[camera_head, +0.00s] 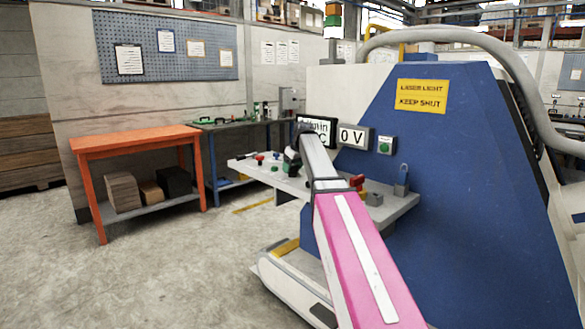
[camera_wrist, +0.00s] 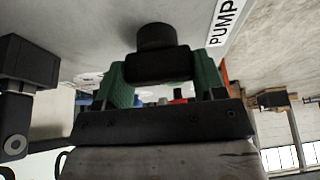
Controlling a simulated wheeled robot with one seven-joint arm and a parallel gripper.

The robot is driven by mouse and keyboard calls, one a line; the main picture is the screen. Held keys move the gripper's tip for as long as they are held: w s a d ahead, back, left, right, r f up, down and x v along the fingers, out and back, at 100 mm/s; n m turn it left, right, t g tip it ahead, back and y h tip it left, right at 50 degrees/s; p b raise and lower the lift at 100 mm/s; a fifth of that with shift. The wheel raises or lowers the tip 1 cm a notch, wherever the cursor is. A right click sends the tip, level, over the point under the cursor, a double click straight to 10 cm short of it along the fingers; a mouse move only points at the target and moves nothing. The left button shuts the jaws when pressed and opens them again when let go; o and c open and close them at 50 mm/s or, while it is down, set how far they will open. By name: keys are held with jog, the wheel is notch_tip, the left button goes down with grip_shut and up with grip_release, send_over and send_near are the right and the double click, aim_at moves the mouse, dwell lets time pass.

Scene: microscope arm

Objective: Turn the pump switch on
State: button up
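In the wrist view, a black knob, the likely pump switch (camera_wrist: 157,66), has a round base and a bar-shaped grip. A white label reading PUMP (camera_wrist: 228,20) is on the grey surface beside it. My gripper (camera_wrist: 160,78) has its two green fingers on either side of the bar. I see no gap at either end, so it looks shut on the bar. In the head view my gripper (camera_head: 291,163) is over the left part of the grey shelf (camera_head: 396,208), and my arm partly hides it. The knob is not clear there.
The blue machine (camera_head: 450,200) carries a 0 V display (camera_head: 353,137), a green button (camera_head: 385,146) and another, partly hidden display (camera_head: 318,126). A padlock (camera_head: 402,181) and red knobs sit on the shelf. A black block (camera_wrist: 28,65) is left in the wrist view. An orange table (camera_head: 135,140) stands left.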

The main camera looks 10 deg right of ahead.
jog(key=shift+m, duration=0.4)
jog(key=m+h, duration=0.1)
jog(key=m, duration=0.3)
jog(key=shift+t+h, duration=0.4)
jog(key=m+h, duration=0.1)
jog(key=m, duration=0.3)
jog(key=shift+m+h, duration=0.3)
jog(key=shift+h, duration=0.1)
jog(key=m, duration=0.2)
jog(key=m+h, duration=0.1)
jog(key=m, duration=0.1)
jog(key=shift+g+h, duration=0.3)
jog(key=shift+g, duration=0.1)
jog(key=m+g+h, duration=0.1)
jog(key=m, duration=0.3)
jog(key=shift+m, duration=0.4)
jog(key=o, duration=0.9)
